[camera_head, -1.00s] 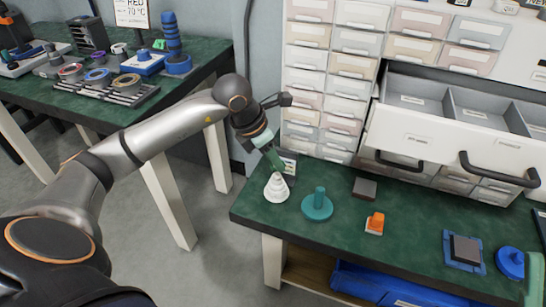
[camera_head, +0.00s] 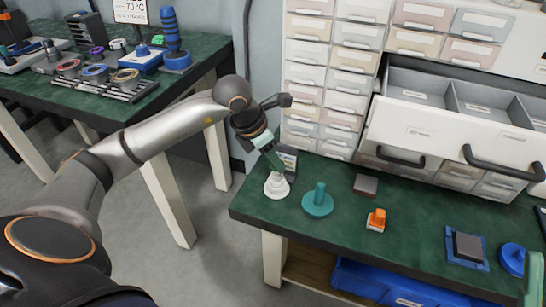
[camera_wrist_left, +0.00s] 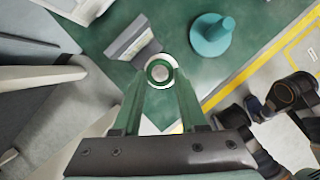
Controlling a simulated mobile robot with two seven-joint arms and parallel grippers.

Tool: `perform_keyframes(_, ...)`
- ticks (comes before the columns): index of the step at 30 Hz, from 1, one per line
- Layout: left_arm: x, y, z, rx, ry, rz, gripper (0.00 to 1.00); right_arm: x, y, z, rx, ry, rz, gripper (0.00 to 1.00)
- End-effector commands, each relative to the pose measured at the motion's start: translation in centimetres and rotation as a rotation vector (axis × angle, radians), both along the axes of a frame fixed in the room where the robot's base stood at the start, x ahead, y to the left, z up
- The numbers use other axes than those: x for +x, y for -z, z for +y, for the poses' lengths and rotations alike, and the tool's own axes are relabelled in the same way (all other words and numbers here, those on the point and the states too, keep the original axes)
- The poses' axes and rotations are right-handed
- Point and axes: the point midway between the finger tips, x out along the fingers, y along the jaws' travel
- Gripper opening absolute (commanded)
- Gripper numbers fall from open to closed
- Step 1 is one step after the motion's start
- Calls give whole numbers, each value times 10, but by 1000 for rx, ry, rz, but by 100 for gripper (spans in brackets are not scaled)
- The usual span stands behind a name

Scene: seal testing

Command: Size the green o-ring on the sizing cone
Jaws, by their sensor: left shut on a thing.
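The white sizing cone (camera_head: 276,189) stands upright near the left front corner of the green-topped bench. My left gripper (camera_head: 275,166) is right above it, fingers pointing down at its top. In the left wrist view the cone's round top (camera_wrist_left: 159,71) lies between the fingertips of my left gripper (camera_wrist_left: 159,80). The green o-ring (camera_wrist_left: 174,64) shows as a thin ring around the cone's top, and the fingers are shut on it. I cannot tell whether it rests on a step. A green part of what seems my right gripper (camera_head: 534,280) shows at the right edge; its fingertips are not clear.
A teal post on a round base (camera_head: 318,201) stands right of the cone, with a small sign (camera_head: 287,160) behind. A grey block (camera_head: 365,185), an orange piece (camera_head: 376,220) and a blue fixture (camera_head: 466,247) stand farther right. An open drawer (camera_head: 440,135) overhangs the back.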

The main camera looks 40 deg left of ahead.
Motion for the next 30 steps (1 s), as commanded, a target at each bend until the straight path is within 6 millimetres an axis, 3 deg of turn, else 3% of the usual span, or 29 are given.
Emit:
perform_keyframes(23, 0, 25, 0, 1, -1, 1, 0, 0, 20, 0, 0, 0, 0, 46)
perform_keyframes(24, 0, 25, 0, 1, -1, 1, 43, 0, 20, 0, 0, 0, 0, 46)
perform_keyframes(30, 0, 24, 0, 1, 0, 1, 65, 0, 19, 0, 0, 0, 0, 46)
